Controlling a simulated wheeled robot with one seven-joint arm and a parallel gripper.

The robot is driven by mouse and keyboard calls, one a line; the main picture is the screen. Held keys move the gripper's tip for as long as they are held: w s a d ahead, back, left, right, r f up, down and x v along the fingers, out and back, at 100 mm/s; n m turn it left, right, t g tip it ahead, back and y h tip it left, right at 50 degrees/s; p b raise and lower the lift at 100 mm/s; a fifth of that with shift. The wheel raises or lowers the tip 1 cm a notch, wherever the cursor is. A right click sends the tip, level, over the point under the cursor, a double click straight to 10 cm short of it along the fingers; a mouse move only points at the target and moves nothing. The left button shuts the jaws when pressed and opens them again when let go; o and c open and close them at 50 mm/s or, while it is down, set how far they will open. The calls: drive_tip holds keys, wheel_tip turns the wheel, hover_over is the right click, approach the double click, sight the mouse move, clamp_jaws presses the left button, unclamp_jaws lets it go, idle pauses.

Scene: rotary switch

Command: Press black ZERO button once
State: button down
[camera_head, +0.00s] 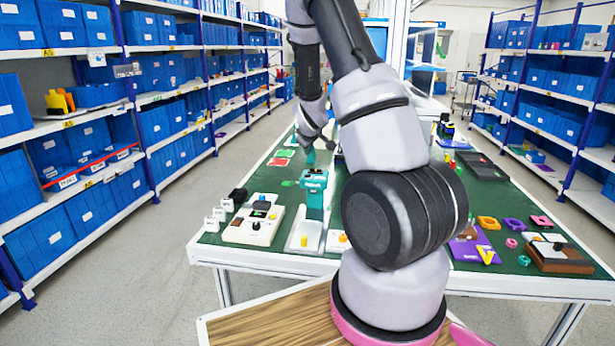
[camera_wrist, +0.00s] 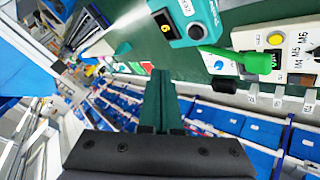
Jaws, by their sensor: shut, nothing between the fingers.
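A teal device (camera_head: 315,190) stands upright on the green table mat, left of my arm in the head view. In the wrist view the top of the teal device (camera_wrist: 205,12) shows at the upper middle, with a small black display bearing a yellow digit (camera_wrist: 165,27) and a dark round button (camera_wrist: 195,32). No ZERO label is readable. My gripper (camera_head: 311,157) points down just above the device's top in the head view; contact cannot be told. In the wrist view my gripper's fingers (camera_wrist: 160,75) are shut together and empty, with the device beyond and to their right.
A white control box (camera_head: 253,220) with several buttons stands left of the device; its green lever (camera_wrist: 240,60) shows in the wrist view. Small white blocks (camera_head: 219,214) lie farther left. Coloured shapes (camera_head: 487,250) lie at the right. Blue-bin shelves (camera_head: 170,90) flank the table.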

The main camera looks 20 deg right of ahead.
hover_over(309, 179)
drive_tip(key=shift+w+f, duration=0.15)
drive_tip(key=shift+f, duration=2.9)
drive_tip(key=shift+f, duration=0.1)
drive_tip(key=shift+f, duration=0.3)
drive_tip(key=shift+f, duration=0.45)
drive_tip(key=shift+r, duration=0.85)
drive_tip(key=shift+r, duration=2.55)
